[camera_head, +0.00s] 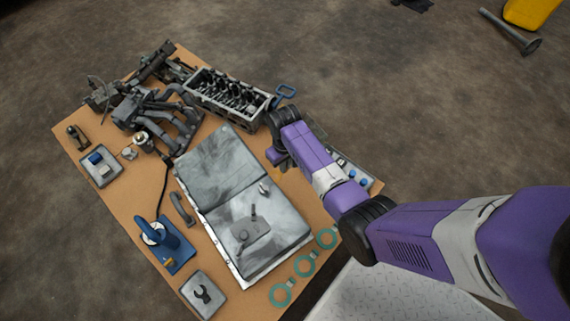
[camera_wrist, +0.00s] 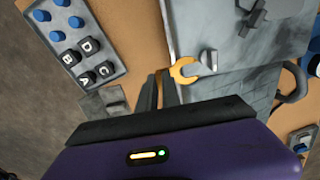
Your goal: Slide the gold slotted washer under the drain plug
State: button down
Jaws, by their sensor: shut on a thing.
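The gold slotted washer (camera_wrist: 184,70) is a flat open-ended ring on a tab, its slot facing right in the wrist view. My gripper (camera_wrist: 160,78) is shut on its tab. A small grey upright peg, which looks like the drain plug (camera_wrist: 208,59), stands just right of the slot on the grey panel (camera_wrist: 240,45). The washer looks apart from the plug; its height relative to the plug's head is unclear. In the head view the plug (camera_head: 264,187) shows on the panel (camera_head: 285,220), and my gripper (camera_head: 277,163) is mostly hidden by my wrist, up and right of it.
A tray (camera_wrist: 60,45) with blue knobs and lettered black knobs lies left in the wrist view. Several green rings (camera_head: 305,265) line the table's edge. An engine block (camera_head: 228,98) stands behind.

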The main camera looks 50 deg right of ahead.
aim_at(279, 173)
jog(key=shift+f+b, duration=2.75)
jog(key=shift+b, duration=0.1)
jog(key=shift+w+a+p, duration=0.1)
jog(key=shift+a+p, duration=0.35)
jog(key=shift+a, duration=0.05)
jog(key=shift+a, duration=0.35)
jog(key=shift+w+a, duration=0.15)
jog(key=shift+a, duration=0.25)
jog(key=shift+w+a+p, duration=0.1)
jog(key=shift+a+p, duration=0.25)
jog(key=shift+w+a+p, duration=0.15)
jog(key=shift+a+p, duration=0.2)
jog(key=shift+a, duration=0.55)
jog(key=c, duration=1.5)
grip_release()
